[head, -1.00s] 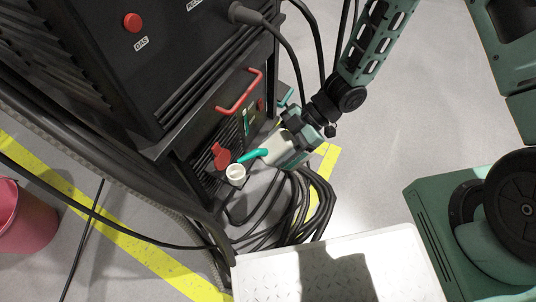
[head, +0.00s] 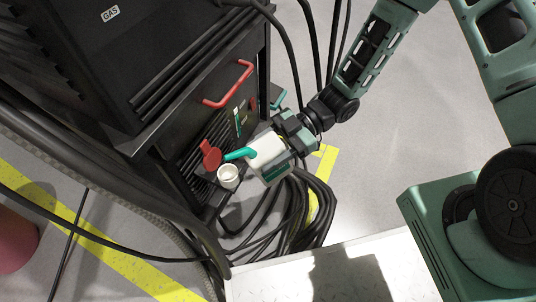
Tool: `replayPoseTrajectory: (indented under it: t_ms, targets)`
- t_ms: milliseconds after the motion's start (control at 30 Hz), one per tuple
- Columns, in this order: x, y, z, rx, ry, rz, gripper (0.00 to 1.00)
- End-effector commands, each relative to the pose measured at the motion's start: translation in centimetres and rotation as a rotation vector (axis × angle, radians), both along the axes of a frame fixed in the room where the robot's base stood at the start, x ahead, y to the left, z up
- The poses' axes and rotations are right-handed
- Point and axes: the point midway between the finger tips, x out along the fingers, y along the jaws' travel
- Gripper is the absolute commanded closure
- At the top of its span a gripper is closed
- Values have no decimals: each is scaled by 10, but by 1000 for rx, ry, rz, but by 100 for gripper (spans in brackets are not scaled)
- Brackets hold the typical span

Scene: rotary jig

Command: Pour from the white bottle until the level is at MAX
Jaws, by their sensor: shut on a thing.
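The white bottle (head: 268,150) has a teal spout (head: 238,154) and a dark green label on its lower side. My gripper (head: 287,138) is shut on the bottle and holds it tilted, spout toward the left. The spout's tip is just above a white round filler neck (head: 228,176) low on the black machine (head: 160,60). Whether liquid is flowing cannot be seen. A red cap (head: 211,154) stands beside the neck. A narrow gauge with green (head: 239,120) is on the machine's front; its level and MAX mark are too small to read.
A red handle (head: 228,86) sticks out above the neck. Black cables (head: 295,215) lie coiled on the floor below the bottle. A white tread plate (head: 330,275) is at the bottom. A red bucket (head: 15,240) is at far left. Grey floor at right is open.

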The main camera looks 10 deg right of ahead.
Motion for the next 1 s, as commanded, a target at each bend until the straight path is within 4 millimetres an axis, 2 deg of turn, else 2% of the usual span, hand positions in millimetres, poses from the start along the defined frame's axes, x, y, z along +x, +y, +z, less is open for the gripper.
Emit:
replayPoseTrajectory:
  t_ms: [500,1000]
  targets:
    - [-3,10,-2,214,74,-1,94]
    - [-4,12,1,252,87,0,94]
